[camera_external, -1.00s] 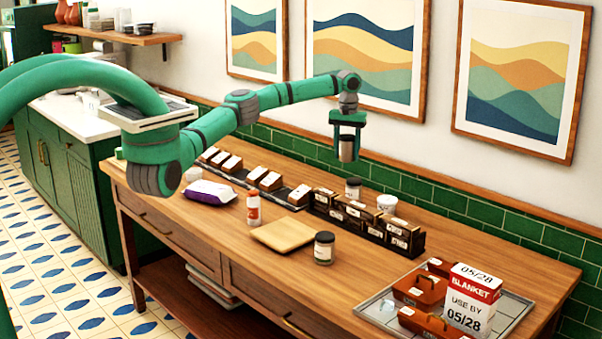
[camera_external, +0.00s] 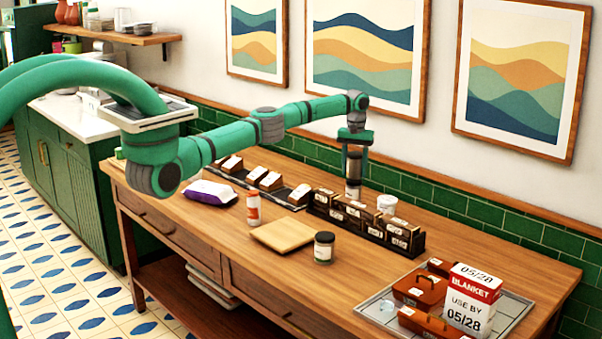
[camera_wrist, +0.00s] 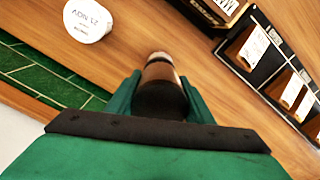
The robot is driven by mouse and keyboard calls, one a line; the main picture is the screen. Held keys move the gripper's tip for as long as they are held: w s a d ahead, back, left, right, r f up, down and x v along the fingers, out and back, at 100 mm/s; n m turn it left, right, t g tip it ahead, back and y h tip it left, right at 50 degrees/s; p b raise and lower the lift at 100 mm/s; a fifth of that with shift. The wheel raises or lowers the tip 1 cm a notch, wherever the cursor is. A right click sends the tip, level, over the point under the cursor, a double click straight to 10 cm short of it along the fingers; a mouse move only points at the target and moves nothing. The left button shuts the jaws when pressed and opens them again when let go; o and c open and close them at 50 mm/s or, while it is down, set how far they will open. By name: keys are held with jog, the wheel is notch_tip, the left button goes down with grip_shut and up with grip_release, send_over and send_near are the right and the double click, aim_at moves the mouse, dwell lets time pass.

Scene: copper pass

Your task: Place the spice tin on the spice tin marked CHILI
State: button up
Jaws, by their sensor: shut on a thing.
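My gripper (camera_external: 354,150) is shut on a dark-topped spice tin (camera_external: 354,165), held upright over the back of the table. In the wrist view the tin (camera_wrist: 160,92) sits between the two green fingers, its dark end towards the camera. No CHILI label is readable. A similar dark-lidded jar (camera_external: 324,247) stands apart at the table's front.
A dark rack of labelled boxes (camera_external: 372,224) stands just in front of the lower tin. A white tub (camera_external: 386,204) is close on its right. A wooden board (camera_external: 283,235), a red-and-white bottle (camera_external: 253,208) and a tray (camera_external: 508,312) with red boxes lie elsewhere.

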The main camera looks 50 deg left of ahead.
aim_at(355, 153)
jog(key=shift+f, duration=0.5)
jog(key=shift+f, duration=0.1)
jog(key=o, duration=1.1)
jog(key=shift+f, duration=0.1)
jog(key=shift+o, duration=0.2)
jog(key=shift+r, duration=3.95)
